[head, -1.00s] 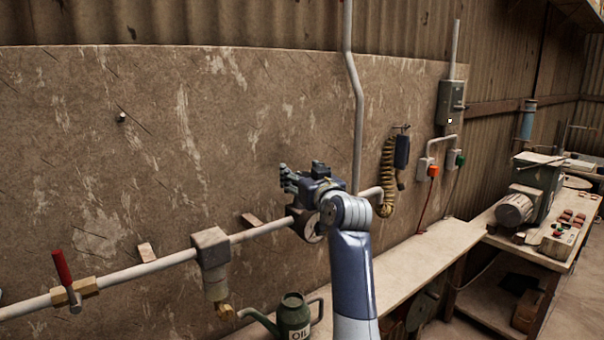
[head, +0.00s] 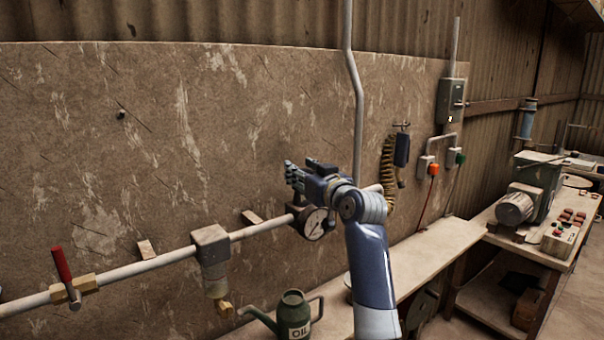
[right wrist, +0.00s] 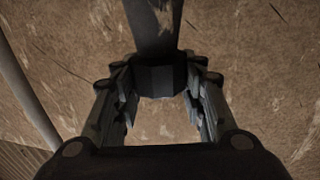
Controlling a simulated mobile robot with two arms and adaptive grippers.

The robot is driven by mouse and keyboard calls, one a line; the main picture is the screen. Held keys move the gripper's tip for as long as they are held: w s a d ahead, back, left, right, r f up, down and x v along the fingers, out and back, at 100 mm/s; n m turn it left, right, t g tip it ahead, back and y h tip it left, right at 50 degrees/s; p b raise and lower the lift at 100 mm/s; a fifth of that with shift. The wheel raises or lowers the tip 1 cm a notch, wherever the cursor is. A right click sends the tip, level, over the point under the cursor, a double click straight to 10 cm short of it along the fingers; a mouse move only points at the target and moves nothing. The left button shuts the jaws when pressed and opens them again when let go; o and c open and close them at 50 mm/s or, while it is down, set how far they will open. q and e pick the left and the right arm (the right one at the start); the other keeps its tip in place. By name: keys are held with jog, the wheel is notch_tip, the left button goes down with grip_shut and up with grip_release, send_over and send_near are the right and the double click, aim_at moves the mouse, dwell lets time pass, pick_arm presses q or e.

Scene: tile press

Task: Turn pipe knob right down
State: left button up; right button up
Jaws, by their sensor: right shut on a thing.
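The pipe (head: 150,266) runs along the wall board and slopes up to the right. A dark fitting with a round white-faced gauge (head: 315,224) sits at its right part. My right gripper (head: 292,176) is just above this fitting, with its arm coming from the lower right. In the right wrist view, its fingers (right wrist: 161,95) stand on both sides of a dark round knob (right wrist: 160,80) and are shut on it. A grey bar runs up from the knob there. The knob is hidden by the gripper in the head view. My left gripper is not in view.
A red-handled valve (head: 63,265) and a grey filter block (head: 211,246) sit on the pipe to the left. A green oil can (head: 293,312) stands on the bench (head: 425,250) below. A coiled hose (head: 388,175) hangs to the right.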

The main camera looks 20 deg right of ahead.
jog(key=o, duration=1.1)
jog(key=s, duration=0.4)
jog(key=s+d, duration=0.1)
jog(key=s, duration=0.3)
jog(key=s+d, duration=0.1)
jog(key=s, duration=0.2)
jog(key=shift+s, duration=0.4)
